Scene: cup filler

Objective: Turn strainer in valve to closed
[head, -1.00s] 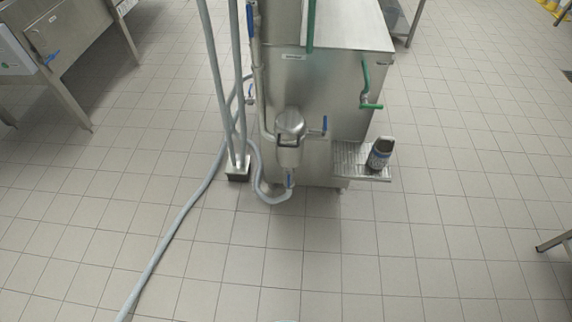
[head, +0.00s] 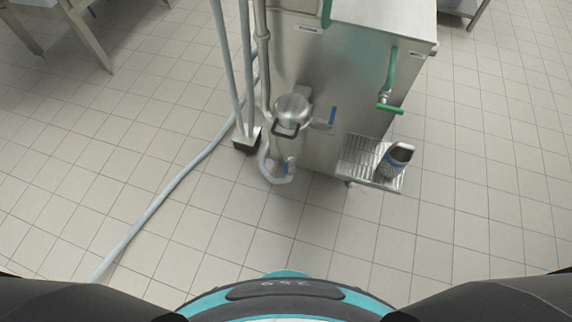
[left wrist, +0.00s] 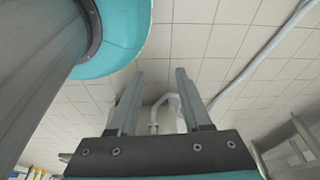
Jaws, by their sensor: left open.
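The steel strainer (head: 291,112), a domed canister with a dark handle, is mounted on the near left side of the steel machine in the head view. A valve with an upright blue handle (head: 333,117) is to its right. Another small blue valve handle (head: 286,167) is below it by the grey hose. I cannot tell which of them is the strainer in valve. My left gripper (left wrist: 158,74) is open and empty in the left wrist view, with a pale hose bend (left wrist: 172,104) visible beyond its fingers. Neither gripper shows in the head view.
The machine (head: 350,90) has a green-handled tap (head: 390,106) and a drip tray (head: 352,160) holding a dark container (head: 394,161). Grey pipes enter a floor box (head: 247,140); a grey hose (head: 165,192) runs across the floor. Tiled floor before the machine is clear.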

